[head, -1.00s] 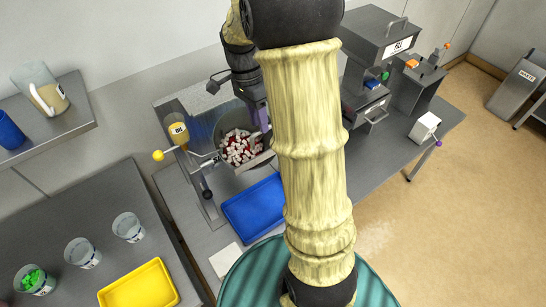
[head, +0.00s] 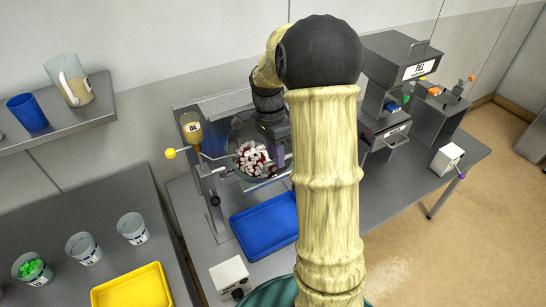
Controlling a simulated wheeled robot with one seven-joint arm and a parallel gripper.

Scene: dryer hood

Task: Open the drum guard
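The drum (head: 236,134) stands on the bench left of my arm. It is a round, glassy-looking vessel with red and white capsules (head: 254,160) visible inside. A clear guard cannot be told apart from the drum's own wall at this size.
A blue tray (head: 262,226) lies in front of the drum. A small white box (head: 230,276) with a dark knob is nearer. Grey machines (head: 398,68) stand right of my arm. A left table holds cups (head: 133,228) and a yellow tray (head: 130,290). My arm hides the bench's middle.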

